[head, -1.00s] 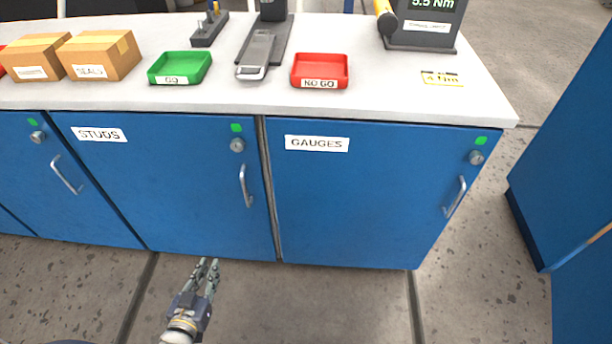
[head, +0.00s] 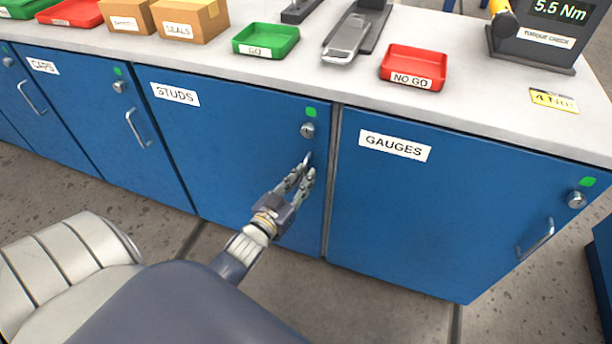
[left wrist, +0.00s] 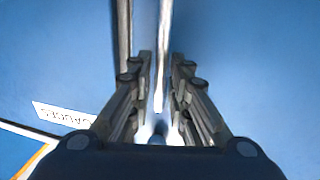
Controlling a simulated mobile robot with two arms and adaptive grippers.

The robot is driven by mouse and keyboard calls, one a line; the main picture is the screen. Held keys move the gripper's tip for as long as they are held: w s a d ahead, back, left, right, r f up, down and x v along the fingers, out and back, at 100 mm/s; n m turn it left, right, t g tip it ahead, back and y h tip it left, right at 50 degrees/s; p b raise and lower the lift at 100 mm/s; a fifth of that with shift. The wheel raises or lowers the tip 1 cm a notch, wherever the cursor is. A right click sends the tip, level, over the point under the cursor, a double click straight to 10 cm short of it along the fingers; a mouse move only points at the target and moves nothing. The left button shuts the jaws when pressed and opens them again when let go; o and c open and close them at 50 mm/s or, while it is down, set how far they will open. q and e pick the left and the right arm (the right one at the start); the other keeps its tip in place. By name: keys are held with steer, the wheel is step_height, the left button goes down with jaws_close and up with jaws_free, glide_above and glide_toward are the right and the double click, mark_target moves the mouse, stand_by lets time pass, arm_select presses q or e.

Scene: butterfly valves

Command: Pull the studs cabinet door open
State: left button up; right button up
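The blue studs cabinet door (head: 225,140) is closed, flush with its neighbours, under a white label reading STUDS (head: 175,94). Its metal handle (head: 308,158) is near the right edge, below a round lock (head: 308,130) and a green marker, and is partly hidden by my left gripper. My left gripper (head: 303,174) is at the handle. In the left wrist view, the handle bar (left wrist: 164,40) runs between the two open fingers (left wrist: 162,62), with a visible gap on each side. My right gripper is not in view.
The gauges door (head: 440,210) is closed to the right, and the caps door (head: 80,100) is closed to the left. The white worktop (head: 300,78) above holds trays and boxes. The floor in front of the cabinets looks clear apart from my own arm.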

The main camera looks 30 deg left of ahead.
arm_select(q)
steer(key=shift+w, duration=0.85)
steer(key=shift+c, duration=0.2)
jaws_close()
steer(key=shift+s, duration=0.15)
